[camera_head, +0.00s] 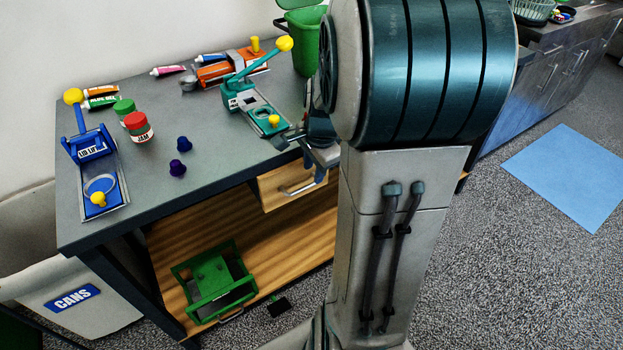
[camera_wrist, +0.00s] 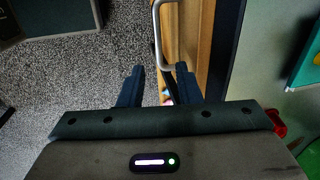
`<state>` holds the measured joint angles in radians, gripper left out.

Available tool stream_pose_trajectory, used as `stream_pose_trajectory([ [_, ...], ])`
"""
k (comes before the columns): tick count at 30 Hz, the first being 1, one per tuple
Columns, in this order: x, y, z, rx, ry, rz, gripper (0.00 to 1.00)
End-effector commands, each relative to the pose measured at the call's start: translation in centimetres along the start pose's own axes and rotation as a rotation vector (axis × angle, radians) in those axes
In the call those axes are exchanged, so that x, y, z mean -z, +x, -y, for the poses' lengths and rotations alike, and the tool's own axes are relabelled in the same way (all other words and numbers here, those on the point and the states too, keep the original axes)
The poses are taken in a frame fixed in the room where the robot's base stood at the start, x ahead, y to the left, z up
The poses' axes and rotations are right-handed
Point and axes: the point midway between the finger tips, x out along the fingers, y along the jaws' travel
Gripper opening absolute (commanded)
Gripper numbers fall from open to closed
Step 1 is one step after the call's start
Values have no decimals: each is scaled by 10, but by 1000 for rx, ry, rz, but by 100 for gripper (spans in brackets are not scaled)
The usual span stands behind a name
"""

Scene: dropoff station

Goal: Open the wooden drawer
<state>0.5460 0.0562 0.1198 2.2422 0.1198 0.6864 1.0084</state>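The wooden drawer (camera_head: 272,193) is under the worktop's front edge in the head view, with a metal bar handle (camera_head: 298,189) on its front. In the wrist view the handle (camera_wrist: 157,32) runs along the wooden front (camera_wrist: 187,38) at the top. My gripper (camera_wrist: 160,68) is open, its two dark fingers apart. The near end of the handle lies close to the gap between the fingertips; I cannot tell whether they touch it. In the head view my arm hides part of the gripper and the drawer's right side.
The worktop (camera_head: 215,150) carries a blue lever press (camera_head: 90,145), a green lever press (camera_head: 240,97), jars (camera_head: 138,127) and tubes. A green bin (camera_head: 305,45) stands at the back.

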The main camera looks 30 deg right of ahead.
Motion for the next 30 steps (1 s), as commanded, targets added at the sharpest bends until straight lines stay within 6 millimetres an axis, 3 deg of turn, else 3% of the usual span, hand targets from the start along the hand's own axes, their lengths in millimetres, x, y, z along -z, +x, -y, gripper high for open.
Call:
stream_pose_trajectory([
  [3,0,23,-1,-4,0,2,31],
  [7,0,36,0,-2,0,1,31],
  [19,0,43,0,0,-1,0,31],
  [23,0,43,0,0,-1,0,0],
  [30,0,43,0,0,-1,0,0],
])
